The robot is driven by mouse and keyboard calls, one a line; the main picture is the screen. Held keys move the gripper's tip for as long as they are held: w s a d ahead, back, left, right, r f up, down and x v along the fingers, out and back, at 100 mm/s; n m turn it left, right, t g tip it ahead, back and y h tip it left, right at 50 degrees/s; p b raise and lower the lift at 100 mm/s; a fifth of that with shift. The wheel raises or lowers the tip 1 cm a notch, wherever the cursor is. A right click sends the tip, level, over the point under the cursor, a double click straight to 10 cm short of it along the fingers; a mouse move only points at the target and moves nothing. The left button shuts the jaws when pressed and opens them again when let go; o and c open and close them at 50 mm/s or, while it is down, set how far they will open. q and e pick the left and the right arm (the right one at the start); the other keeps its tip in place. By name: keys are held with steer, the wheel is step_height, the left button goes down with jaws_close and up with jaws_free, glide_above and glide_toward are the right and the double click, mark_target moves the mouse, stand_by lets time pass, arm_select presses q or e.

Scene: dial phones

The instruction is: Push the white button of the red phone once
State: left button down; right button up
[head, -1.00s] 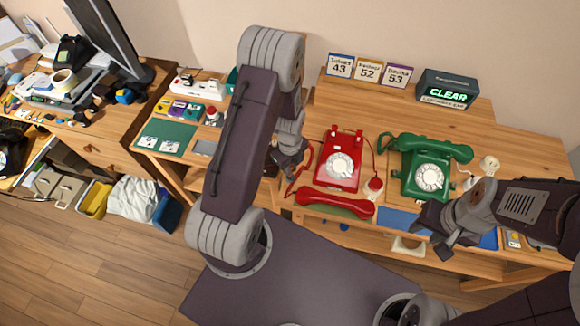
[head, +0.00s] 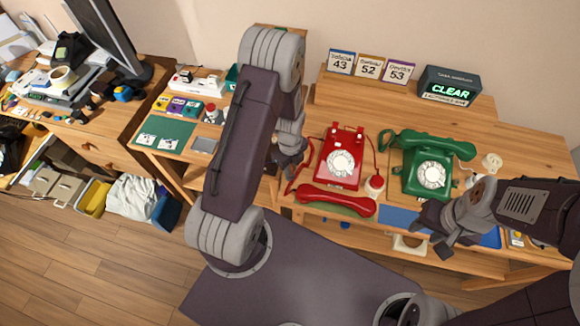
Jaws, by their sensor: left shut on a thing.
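The red phone (head: 341,158) with a white dial stands on the wooden desk. Its red handset (head: 336,202) lies off the phone, in front of it. A small round white-and-red piece (head: 375,185) sits at the phone's front right; whether it is the white button is hard to tell. My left gripper (head: 291,163) is just left of the phone, close to the red cord. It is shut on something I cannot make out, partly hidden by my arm. My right gripper (head: 437,236) is at the desk's front edge, below the green phone, its fingers apart and empty.
The green phone (head: 428,170) stands right of the red one with its handset on top. A small whitish round piece (head: 491,162) is to its right. Number cards (head: 369,66) and a lit "CLEAR" box (head: 450,87) stand on the raised back shelf.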

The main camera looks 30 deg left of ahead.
arm_select(q)
steer(key=shift+f, duration=0.4)
steer(key=shift+r, duration=0.1)
steer(key=c, duration=1.3)
jaws_free()
steer(key=shift+c, duration=0.2)
step_height(320, 180, up, 9)
steer(key=shift+r, duration=0.1)
